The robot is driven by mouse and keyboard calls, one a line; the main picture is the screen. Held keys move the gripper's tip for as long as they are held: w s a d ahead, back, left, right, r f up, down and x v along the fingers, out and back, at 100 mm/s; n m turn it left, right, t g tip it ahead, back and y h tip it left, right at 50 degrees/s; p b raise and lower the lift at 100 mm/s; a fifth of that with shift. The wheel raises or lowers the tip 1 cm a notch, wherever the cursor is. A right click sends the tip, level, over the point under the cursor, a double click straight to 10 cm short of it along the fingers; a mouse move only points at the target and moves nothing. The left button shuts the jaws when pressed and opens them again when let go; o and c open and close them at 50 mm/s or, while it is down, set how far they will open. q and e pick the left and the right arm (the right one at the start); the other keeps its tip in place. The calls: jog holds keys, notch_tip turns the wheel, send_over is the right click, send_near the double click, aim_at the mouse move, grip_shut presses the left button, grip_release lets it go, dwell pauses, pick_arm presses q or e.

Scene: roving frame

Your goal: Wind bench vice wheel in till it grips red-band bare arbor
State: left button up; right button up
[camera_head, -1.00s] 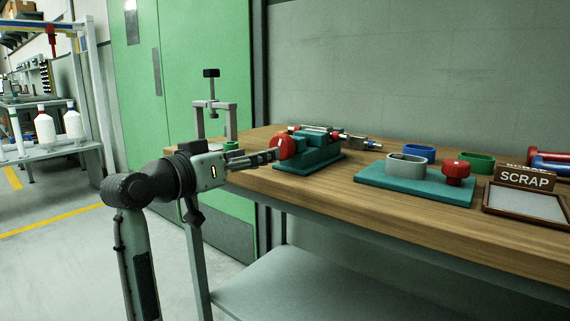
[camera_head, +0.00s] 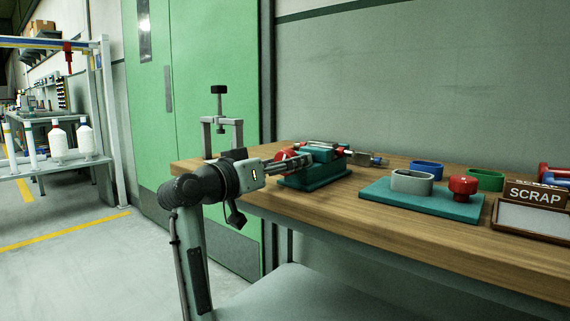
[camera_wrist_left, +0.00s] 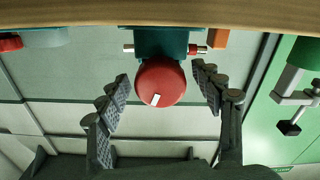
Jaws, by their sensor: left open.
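The teal bench vice (camera_head: 316,174) stands near the bench's left end. Its red wheel (camera_head: 284,155) is partly hidden by my left gripper (camera_head: 303,160) in the head view. In the left wrist view the round red wheel (camera_wrist_left: 160,82), with a white mark, lies between the spread fingers of my open left gripper (camera_wrist_left: 160,72). Gaps show on both sides of the wheel. A thin rod with red (camera_wrist_left: 197,50) shows beside the vice body (camera_wrist_left: 160,42); I cannot tell whether it is the arbor or whether the jaws touch it. My right gripper is out of view.
A teal board (camera_head: 425,202) holds a grey oval ring (camera_head: 411,183) and a red knob (camera_head: 463,186). Blue (camera_head: 427,168) and green (camera_head: 486,180) rings stand behind. The SCRAP tray (camera_head: 530,218) is at right. A grey clamp frame (camera_head: 222,128) stands beyond my left wrist.

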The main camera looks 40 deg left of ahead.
pick_arm(q)
jog(key=c, duration=1.2)
jog(key=shift+o, duration=0.2)
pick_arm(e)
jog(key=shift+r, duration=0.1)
pick_arm(q)
jog(key=m, duration=0.4)
jog(key=shift+f, duration=0.1)
jog(key=m, duration=0.2)
jog(key=shift+m, duration=2.3)
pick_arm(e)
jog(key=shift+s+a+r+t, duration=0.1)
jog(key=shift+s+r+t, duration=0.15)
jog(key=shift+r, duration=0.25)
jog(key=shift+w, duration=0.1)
